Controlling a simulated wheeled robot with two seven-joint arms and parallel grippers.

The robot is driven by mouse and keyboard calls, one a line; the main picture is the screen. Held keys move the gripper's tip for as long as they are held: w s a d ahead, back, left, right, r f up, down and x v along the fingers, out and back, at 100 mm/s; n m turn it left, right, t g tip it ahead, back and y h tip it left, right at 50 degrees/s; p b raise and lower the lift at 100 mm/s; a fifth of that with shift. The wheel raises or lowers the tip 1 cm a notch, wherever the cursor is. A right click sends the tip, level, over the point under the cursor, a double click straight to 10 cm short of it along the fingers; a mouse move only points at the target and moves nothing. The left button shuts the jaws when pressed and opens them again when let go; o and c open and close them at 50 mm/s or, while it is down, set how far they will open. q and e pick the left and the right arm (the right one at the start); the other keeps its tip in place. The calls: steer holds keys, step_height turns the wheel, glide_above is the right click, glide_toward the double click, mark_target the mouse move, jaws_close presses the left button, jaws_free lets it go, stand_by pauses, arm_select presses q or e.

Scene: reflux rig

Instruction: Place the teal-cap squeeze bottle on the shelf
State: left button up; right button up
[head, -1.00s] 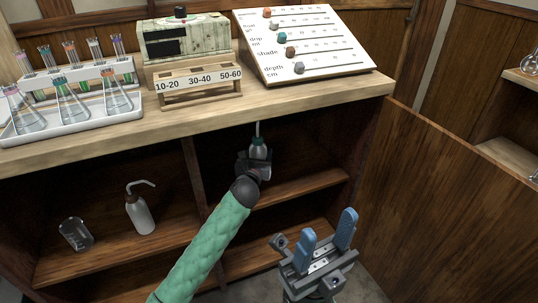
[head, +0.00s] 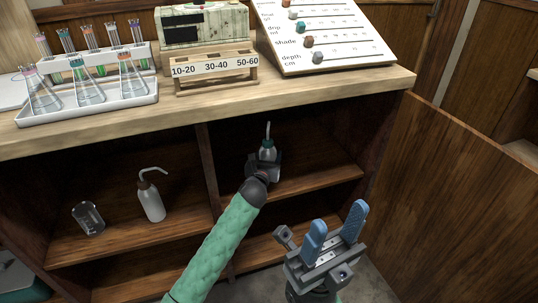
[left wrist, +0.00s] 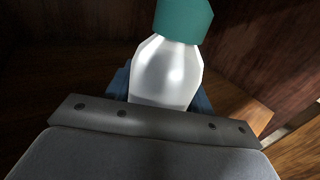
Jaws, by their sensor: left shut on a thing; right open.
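The teal-cap squeeze bottle (head: 268,150) is upright inside the right compartment of the cabinet, over the shelf (head: 318,180). Its white body and teal cap fill the middle of the left wrist view (left wrist: 167,72). My left gripper (head: 265,166) is shut around the bottle's body, reaching into the compartment. The bottle's base is hidden by the gripper, so I cannot tell whether it touches the shelf. My right gripper (head: 338,232) is open and empty in front of the cabinet, its blue fingers pointing up.
In the left compartment stand another wash bottle (head: 151,200) with a brown cap and a clear beaker (head: 88,218). The countertop edge (head: 330,93) overhangs the compartments. An open door (head: 440,190) stands at the right. Shelf room right of the held bottle is clear.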

arm_select(q)
steer(key=o, duration=0.7)
steer(key=shift+f, duration=0.1)
